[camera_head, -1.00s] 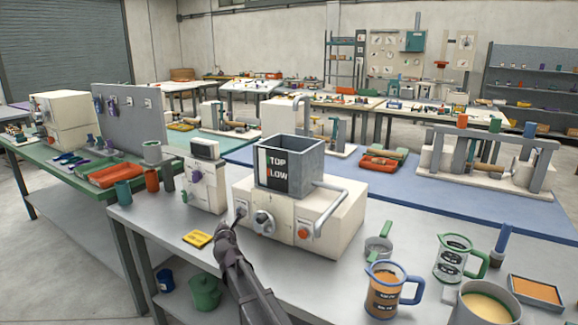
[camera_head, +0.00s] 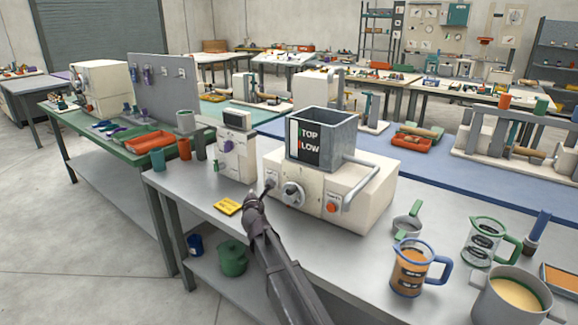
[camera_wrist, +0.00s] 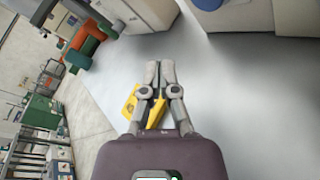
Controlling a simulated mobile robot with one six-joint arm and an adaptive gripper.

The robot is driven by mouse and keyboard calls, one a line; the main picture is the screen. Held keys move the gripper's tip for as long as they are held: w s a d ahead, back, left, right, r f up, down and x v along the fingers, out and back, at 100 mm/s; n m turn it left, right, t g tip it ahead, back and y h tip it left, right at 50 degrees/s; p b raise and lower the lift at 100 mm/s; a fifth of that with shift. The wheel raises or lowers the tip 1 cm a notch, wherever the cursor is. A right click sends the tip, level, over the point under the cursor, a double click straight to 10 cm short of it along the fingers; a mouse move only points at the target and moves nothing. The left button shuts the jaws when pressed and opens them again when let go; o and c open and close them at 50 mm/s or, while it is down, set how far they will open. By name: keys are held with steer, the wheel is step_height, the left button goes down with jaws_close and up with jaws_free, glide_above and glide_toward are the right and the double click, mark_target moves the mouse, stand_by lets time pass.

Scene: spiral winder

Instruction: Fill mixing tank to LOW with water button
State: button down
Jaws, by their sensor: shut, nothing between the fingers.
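The mixing tank (camera_head: 338,132) is a grey open box on a cream machine (camera_head: 358,188). Its front sign (camera_head: 309,146) reads TOP and LOW beside a white vertical strip. The machine front has a small control (camera_head: 270,181) at the left, a round dial (camera_head: 292,194) and an orange-red button (camera_head: 331,208). Which one is the water button is too small to read. My gripper (camera_head: 255,197) is shut and empty, just in front of the left control. I cannot tell whether it touches. In the wrist view, my gripper (camera_wrist: 160,68) points toward the machine base, fingertips together.
A yellow tag (camera_head: 228,207) lies on the grey table, left of my gripper. A smaller cream device (camera_head: 238,155) stands left of the machine. A small pan (camera_head: 407,226), a blue-handled jug (camera_head: 410,270), a green-handled jug (camera_head: 483,242) and a pot (camera_head: 512,297) stand at the right.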

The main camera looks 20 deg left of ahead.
steer(key=shift+s+a, duration=0.3)
steer(key=shift+s, duration=0.45)
steer(key=shift+s+a, duration=0.25)
steer(key=shift+s, duration=0.5)
steer(key=shift+w, duration=0.15)
steer(key=shift+w+d, duration=0.55)
steer(key=shift+w, duration=0.75)
steer(key=shift+w+d, duration=0.55)
steer(key=shift+w, duration=0.8)
steer(key=shift+w+d, duration=0.55)
steer(key=shift+w, duration=0.75)
steer(key=shift+w+d, duration=0.35)
steer(key=shift+w, duration=0.45)
stand_by(1.6)
